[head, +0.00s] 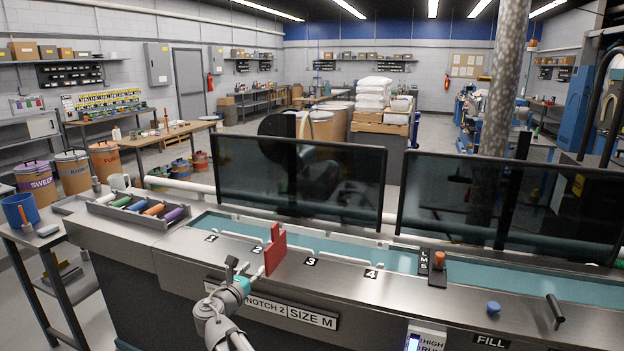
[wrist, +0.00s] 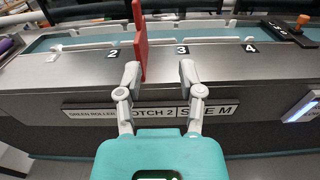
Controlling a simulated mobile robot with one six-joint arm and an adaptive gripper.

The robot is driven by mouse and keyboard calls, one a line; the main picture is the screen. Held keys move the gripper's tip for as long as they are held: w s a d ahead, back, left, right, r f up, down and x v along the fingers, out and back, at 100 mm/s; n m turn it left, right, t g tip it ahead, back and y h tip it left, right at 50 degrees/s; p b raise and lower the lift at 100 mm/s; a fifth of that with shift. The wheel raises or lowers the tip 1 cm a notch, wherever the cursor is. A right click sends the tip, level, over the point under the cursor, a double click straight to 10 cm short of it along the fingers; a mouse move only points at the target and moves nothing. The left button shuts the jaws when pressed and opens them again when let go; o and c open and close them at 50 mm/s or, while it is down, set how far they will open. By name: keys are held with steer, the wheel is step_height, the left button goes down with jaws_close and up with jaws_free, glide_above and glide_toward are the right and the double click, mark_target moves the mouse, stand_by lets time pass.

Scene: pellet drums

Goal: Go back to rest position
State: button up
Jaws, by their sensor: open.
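My gripper (head: 246,268) is at the front of the grey machine bench, and its two fingers are spread apart in the wrist view (wrist: 159,75) with nothing between them. A red upright plate (head: 275,250) stands on the bench top by the belt, between the marks 2 and 3. In the wrist view the red plate (wrist: 140,40) rises just beyond the left fingertip; whether they touch I cannot tell. A sign on the bench front (wrist: 85,113) reads green roller, notch 2, size M, partly covered by my fingers.
A tray (head: 103,210) of coloured rollers sits at the bench's left end. Dark screens (head: 350,185) stand behind the teal belt (head: 225,222). An orange-topped lever (head: 438,262), a blue knob (head: 493,308) and a black handle (head: 555,310) stick up on the right.

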steer(key=s+d+f+m+g, duration=0.25)
steer(key=d+f+m, duration=0.2)
steer(key=d, duration=0.35)
steer(key=s+d+f+m+g+h, duration=0.1)
steer(key=d+f+m+g, duration=0.25)
steer(key=d+m, duration=0.3)
steer(key=s+d+f+m+g, duration=0.1)
steer(key=d+f+m+g, duration=0.3)
steer(key=d, duration=0.5)
steer(key=s+d+f+m+g+y, duration=0.3)
steer(key=s+d+m, duration=0.2)
steer(key=s+m, duration=0.2)
steer(key=s+d+f+m+g+y, duration=0.3)
steer(key=s+d+m+g+y, duration=0.1)
steer(key=s+m, duration=0.4)
steer(key=shift+d+f+m, duration=0.25)
steer(key=shift+d+m, duration=0.1)
steer(key=shift+m, duration=0.65)
steer(key=shift+o, duration=0.6)
